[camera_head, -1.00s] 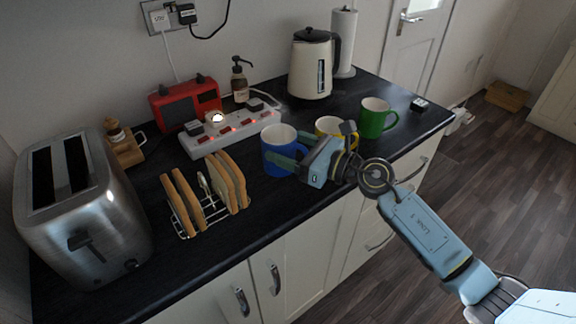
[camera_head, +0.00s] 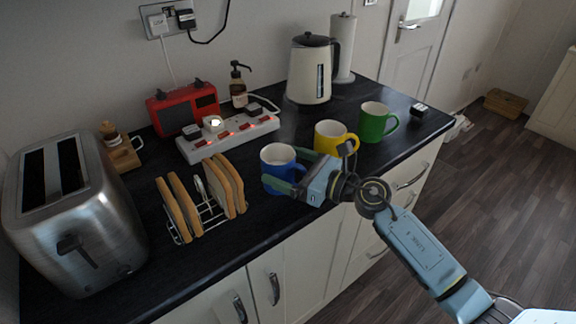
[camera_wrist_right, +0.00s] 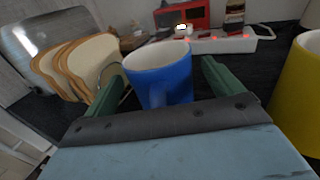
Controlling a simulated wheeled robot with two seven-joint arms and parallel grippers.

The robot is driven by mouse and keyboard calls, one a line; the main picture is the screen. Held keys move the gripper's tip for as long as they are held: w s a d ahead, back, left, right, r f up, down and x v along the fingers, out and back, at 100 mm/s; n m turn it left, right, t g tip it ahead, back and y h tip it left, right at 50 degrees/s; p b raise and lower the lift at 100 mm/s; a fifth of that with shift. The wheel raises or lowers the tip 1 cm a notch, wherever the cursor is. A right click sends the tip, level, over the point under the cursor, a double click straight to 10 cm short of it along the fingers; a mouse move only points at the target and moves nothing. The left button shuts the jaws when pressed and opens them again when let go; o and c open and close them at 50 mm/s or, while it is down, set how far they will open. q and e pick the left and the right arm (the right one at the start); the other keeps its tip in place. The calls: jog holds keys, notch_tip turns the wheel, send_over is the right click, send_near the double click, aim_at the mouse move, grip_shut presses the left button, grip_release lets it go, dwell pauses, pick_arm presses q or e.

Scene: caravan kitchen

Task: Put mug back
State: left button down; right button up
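The blue mug (camera_head: 278,170) is upright at the front part of the dark counter, right of the toast rack. My right gripper (camera_head: 284,177) reaches in from the right, its green fingers on either side of the mug. In the right wrist view the blue mug (camera_wrist_right: 165,82) sits between the spread fingers (camera_wrist_right: 167,78), with a narrow gap at the right finger. The left finger looks very close to it; I cannot tell if it touches. The yellow mug (camera_head: 330,138) and green mug (camera_head: 373,123) stand behind to the right. My left gripper is not in view.
The toast rack (camera_head: 208,213) with bread and the toaster (camera_head: 75,215) stand to the left. A white power strip (camera_head: 230,137), red radio (camera_head: 182,107) and kettle (camera_head: 309,70) are behind. Counter is bare between the rack and blue mug.

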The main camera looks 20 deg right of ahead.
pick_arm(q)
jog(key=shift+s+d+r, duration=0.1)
pick_arm(e)
jog(key=shift+r, duration=0.25)
jog(key=v, duration=0.7)
jog(key=shift+f+b, duration=0.25)
jog(key=shift+b, duration=0.05)
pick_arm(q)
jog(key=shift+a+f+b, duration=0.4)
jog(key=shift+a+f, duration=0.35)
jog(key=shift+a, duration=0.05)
pick_arm(e)
jog(key=v, duration=0.5)
jog(key=shift+r, duration=0.15)
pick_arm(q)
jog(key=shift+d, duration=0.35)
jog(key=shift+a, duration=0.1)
